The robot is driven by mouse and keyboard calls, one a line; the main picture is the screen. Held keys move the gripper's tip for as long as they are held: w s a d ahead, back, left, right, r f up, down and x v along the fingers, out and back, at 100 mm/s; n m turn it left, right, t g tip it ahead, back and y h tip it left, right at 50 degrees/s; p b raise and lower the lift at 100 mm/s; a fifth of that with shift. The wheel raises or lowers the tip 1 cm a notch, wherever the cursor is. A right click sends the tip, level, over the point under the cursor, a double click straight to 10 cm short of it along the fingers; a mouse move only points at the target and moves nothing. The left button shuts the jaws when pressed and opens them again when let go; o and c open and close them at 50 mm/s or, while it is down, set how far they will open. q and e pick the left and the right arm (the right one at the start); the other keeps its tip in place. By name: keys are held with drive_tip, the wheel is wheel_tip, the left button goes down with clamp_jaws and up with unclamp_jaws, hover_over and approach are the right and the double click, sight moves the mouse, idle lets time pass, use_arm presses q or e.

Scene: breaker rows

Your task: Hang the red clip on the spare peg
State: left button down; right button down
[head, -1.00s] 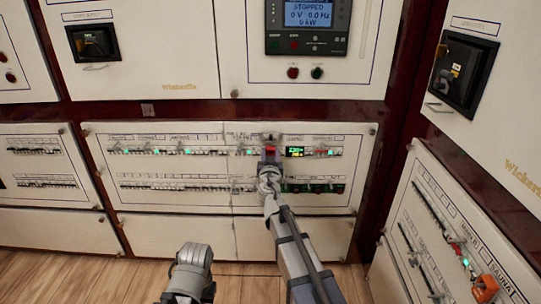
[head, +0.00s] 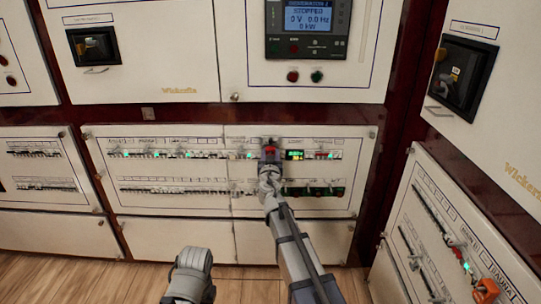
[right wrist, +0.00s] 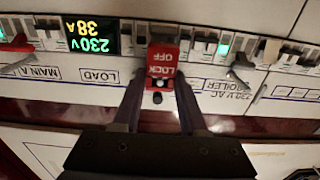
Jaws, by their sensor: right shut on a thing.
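The red clip (right wrist: 163,62), lettered LOCK OFF upside down, is at a breaker row in the right wrist view, just right of a lit display. It also shows as a small red spot in the head view (head: 270,149). My right gripper (right wrist: 160,88) is shut on the clip, one finger on each side. In the head view my right gripper (head: 268,158) reaches the upper breaker row of the middle panel. I cannot tell whether the clip is still fixed on a breaker. I cannot make out the spare peg.
The display (right wrist: 91,37) reads 230V 38A upside down. A red lever (right wrist: 17,43) and a dark lever (right wrist: 240,68) stand out on either side. An angled side panel (head: 450,225) stands at the right.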

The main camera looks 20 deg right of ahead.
drive_tip(key=shift+c, duration=1.8)
unclamp_jaws()
drive_tip(key=v, duration=0.7)
drive_tip(key=shift+s, duration=0.35)
drive_tip(key=shift+a, duration=0.1)
